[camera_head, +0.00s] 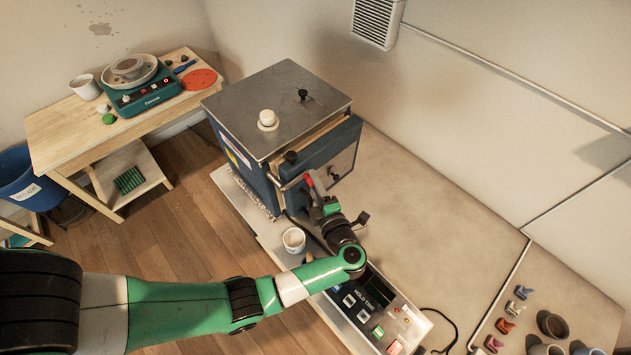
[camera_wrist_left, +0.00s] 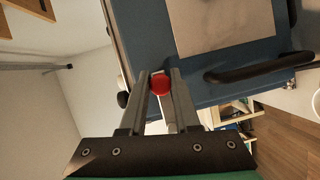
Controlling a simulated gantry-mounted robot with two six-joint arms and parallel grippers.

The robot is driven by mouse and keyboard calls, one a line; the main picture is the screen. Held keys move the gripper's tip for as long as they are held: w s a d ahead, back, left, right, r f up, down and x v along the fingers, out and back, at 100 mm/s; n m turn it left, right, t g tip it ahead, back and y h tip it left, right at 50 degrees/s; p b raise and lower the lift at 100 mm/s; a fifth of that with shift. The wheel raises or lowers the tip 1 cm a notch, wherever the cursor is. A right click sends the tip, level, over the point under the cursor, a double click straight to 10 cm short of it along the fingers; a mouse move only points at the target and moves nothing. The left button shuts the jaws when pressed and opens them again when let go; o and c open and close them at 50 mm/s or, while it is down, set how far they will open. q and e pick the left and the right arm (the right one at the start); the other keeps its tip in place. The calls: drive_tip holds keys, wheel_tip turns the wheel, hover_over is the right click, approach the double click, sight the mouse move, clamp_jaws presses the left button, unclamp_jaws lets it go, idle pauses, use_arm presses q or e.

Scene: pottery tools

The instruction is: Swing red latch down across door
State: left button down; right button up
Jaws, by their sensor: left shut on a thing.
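The red latch (camera_head: 309,181) is at the front of the blue kiln (camera_head: 250,165), beside its door (camera_head: 340,165). In the left wrist view the latch's round red end (camera_wrist_left: 160,83) sits between my two fingers, in front of the blue door face (camera_wrist_left: 205,75). My left gripper (camera_head: 314,190) is shut on the latch; it also shows in the left wrist view (camera_wrist_left: 162,88). The gripper partly hides the latch in the head view. My right gripper is in neither view.
A control box (camera_head: 370,310) with buttons stands in front of the kiln. A white cup (camera_head: 294,240) stands near my left arm. A black door handle (camera_wrist_left: 255,70) shows in the left wrist view. A wooden table (camera_head: 60,130) with a pottery wheel (camera_head: 130,75) stands at the left.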

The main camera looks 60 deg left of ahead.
use_arm(q)
drive_tip(key=c, duration=0.7)
unclamp_jaws()
drive_tip(key=shift+f, duration=0.1)
drive_tip(key=shift+o, duration=0.2)
drive_tip(key=shift+d, duration=0.1)
drive_tip(key=s+d+r+b, duration=0.1)
drive_tip(key=d, duration=1)
drive_tip(key=shift+s+r, duration=0.15)
drive_tip(key=shift+s, duration=0.25)
